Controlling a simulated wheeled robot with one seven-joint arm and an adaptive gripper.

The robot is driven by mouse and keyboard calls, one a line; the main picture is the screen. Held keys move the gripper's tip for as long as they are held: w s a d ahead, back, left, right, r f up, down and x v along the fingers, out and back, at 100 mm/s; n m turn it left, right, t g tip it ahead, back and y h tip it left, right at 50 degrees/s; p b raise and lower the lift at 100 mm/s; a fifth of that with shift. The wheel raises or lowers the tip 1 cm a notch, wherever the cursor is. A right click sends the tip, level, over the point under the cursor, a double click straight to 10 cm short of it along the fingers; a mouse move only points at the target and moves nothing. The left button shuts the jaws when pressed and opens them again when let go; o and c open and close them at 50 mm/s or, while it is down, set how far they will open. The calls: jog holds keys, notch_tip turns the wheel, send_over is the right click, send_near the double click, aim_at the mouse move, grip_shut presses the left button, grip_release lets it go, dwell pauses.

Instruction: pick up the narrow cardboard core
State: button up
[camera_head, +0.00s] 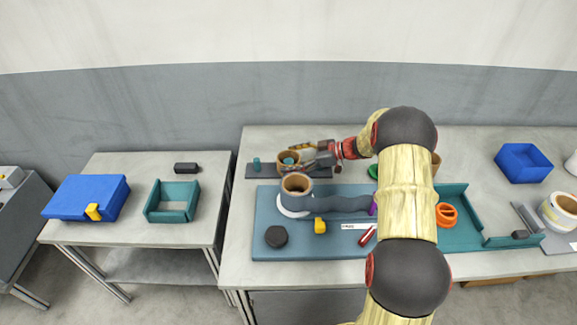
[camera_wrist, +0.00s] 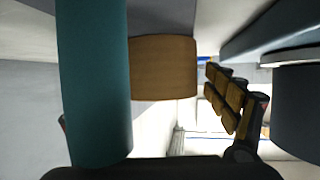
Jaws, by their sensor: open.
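A small brown cardboard core (camera_head: 288,168) stands on a dark strip at the back of the table, with teal showing inside its top. A wider-looking cardboard core (camera_head: 296,188) stands on a white disc in front of it. My gripper (camera_head: 309,155) is open, just right of the small core. In the wrist view a brown core (camera_wrist: 165,68) shows beyond a teal cylinder (camera_wrist: 95,85), which fills the left foreground. One padded finger is right of the core, apart from it. The other finger is mostly hidden behind the cylinder.
A short teal peg (camera_head: 256,164) stands on the dark strip (camera_head: 265,176) left of the small core. A blue mat (camera_head: 335,245) holds a black puck (camera_head: 276,236) and a yellow block (camera_head: 320,226). A blue bin (camera_head: 523,163) is at right. My arm hides part of the table.

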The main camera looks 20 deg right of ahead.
jog(key=c, duration=0.3)
jog(key=c, duration=0.8)
jog(key=shift+c, duration=0.2)
jog(key=shift+r, duration=0.15)
